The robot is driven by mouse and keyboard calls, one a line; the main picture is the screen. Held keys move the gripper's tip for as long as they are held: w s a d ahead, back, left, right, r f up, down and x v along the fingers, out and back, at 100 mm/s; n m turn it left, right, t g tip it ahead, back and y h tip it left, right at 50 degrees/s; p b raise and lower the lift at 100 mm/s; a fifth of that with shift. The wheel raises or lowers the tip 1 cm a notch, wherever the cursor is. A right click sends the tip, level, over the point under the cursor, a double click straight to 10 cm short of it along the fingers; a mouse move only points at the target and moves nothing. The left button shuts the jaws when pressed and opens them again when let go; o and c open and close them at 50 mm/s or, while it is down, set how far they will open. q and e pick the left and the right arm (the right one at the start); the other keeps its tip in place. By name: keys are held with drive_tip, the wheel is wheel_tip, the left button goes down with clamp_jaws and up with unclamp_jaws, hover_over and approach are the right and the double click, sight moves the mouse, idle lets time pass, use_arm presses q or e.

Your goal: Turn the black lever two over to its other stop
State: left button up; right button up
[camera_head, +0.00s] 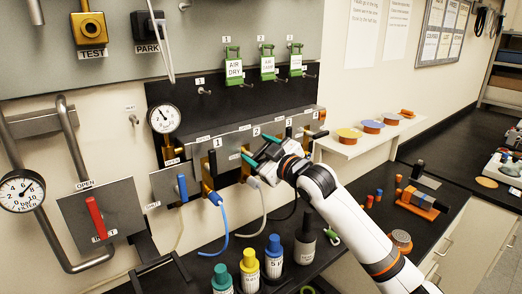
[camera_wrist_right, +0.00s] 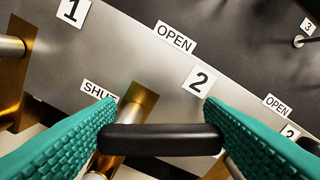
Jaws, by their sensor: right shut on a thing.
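Black lever two (camera_wrist_right: 160,139) lies between the teal fingers of my right gripper (camera_wrist_right: 161,122) in the right wrist view. The fingers are shut on it, one at each end of its dark bar. A brass stem or fitting shows behind it. The number 2 plate (camera_wrist_right: 199,82) is just above it on the grey panel. In the head view my right gripper (camera_head: 254,155) is at the panel just below the number 2 plate (camera_head: 256,131), and mostly hides the lever. My left gripper is not in view.
The grey panel (camera_head: 235,140) also carries a black lever (camera_head: 212,162) under number 1 and another (camera_head: 317,135) near number 3. A blue hose (camera_head: 225,219) hangs below lever one. Bottles with coloured caps (camera_head: 273,257) stand on the black bench below.

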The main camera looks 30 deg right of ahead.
drive_tip(key=n, duration=0.2)
drive_tip(key=a+n+p, duration=0.1)
drive_tip(key=n, duration=0.1)
drive_tip(key=r+n+p, duration=0.1)
drive_tip(key=n, duration=0.1)
drive_tip(key=shift+s+a+n, duration=0.1)
drive_tip(key=shift+a+n, duration=0.05)
drive_tip(key=shift+n, duration=0.15)
drive_tip(key=n, duration=0.1)
drive_tip(key=n+p, duration=0.1)
drive_tip(key=n, duration=0.1)
drive_tip(key=shift+a+f, duration=0.1)
drive_tip(key=shift+a, duration=0.25)
drive_tip(key=shift+a+f+n+p, duration=0.15)
drive_tip(key=shift+n+p, duration=0.45)
drive_tip(key=shift+n, duration=0.6)
drive_tip(key=shift+a, duration=0.1)
drive_tip(key=o, duration=1)
